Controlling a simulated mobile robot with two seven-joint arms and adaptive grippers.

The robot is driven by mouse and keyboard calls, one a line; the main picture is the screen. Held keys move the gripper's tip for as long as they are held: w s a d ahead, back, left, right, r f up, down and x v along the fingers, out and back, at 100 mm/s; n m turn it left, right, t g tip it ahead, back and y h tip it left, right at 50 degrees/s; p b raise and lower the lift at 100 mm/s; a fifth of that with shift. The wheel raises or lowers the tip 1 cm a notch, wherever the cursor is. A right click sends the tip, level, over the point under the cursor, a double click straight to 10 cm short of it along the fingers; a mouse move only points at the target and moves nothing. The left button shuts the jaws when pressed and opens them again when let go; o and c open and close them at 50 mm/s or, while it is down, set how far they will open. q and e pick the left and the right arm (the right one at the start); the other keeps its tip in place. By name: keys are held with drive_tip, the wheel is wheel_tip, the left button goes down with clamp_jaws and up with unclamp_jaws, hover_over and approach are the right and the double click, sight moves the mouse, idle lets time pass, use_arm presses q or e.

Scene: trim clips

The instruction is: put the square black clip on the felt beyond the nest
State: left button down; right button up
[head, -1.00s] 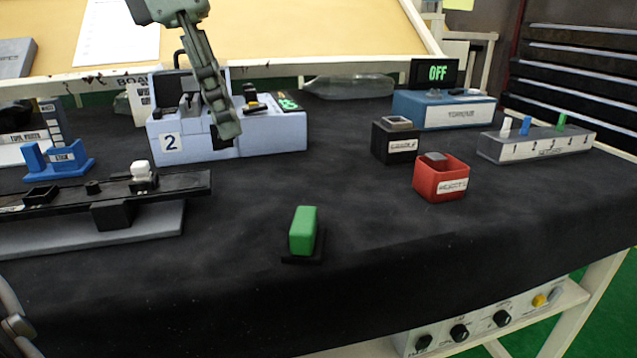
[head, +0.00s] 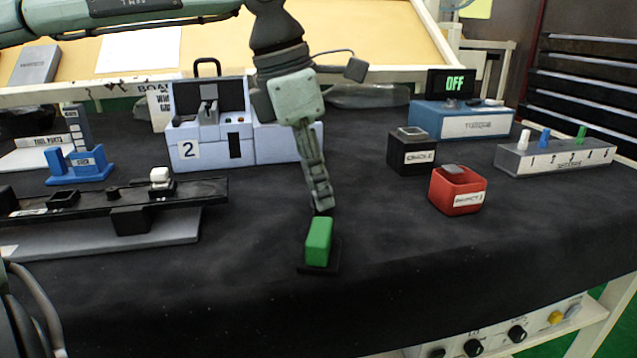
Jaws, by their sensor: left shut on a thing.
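My left gripper (head: 321,207) reaches down from the top, with its fingertips low over the black felt just behind the green block. The felt (head: 260,210) covers the table. My right gripper is not in view.
The white-blue station marked 2 (head: 188,150) stands behind my left arm. A black rail (head: 90,208) lies at left. A black box (head: 411,158), red box (head: 458,198), blue unit (head: 463,126) and grey peg block (head: 555,157) stand at right. Felt either side of the green block is clear.

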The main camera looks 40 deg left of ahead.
use_arm(q)
drive_tip(key=shift+f, duration=0.1)
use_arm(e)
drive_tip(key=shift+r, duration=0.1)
use_arm(q)
drive_tip(key=c, duration=1.5)
unclamp_jaws()
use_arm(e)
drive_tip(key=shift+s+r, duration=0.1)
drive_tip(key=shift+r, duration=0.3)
